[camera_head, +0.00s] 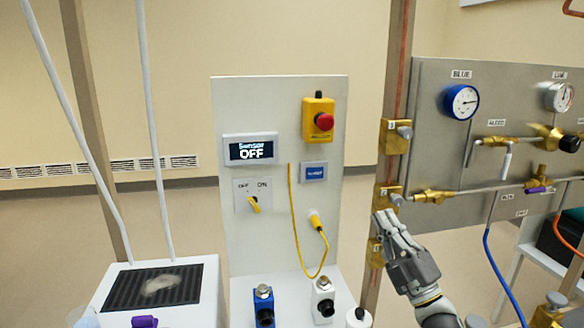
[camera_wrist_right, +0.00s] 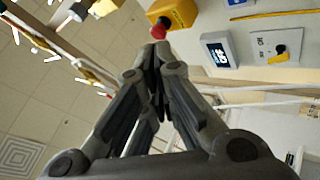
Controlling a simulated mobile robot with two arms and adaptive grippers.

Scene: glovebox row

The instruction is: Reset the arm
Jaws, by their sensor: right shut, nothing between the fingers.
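My right gripper (camera_head: 390,222) is shut and empty, raised in front of the brass fittings on the brown post at the right of the white panel. In the right wrist view its fingers (camera_wrist_right: 158,50) meet at the tips with nothing between them. The red stop button (camera_wrist_right: 159,27) on its yellow box shows just beyond the fingertips in that view. From the head, the gripper sits right of and below this red button (camera_head: 324,121). I cannot tell whether the fingertips touch the brass fitting (camera_head: 388,196) behind them. My left gripper is not in view.
A grey gauge panel (camera_head: 430,120) with valves stands at the right. A white box with a black grille (camera_head: 125,290) stands lower left.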

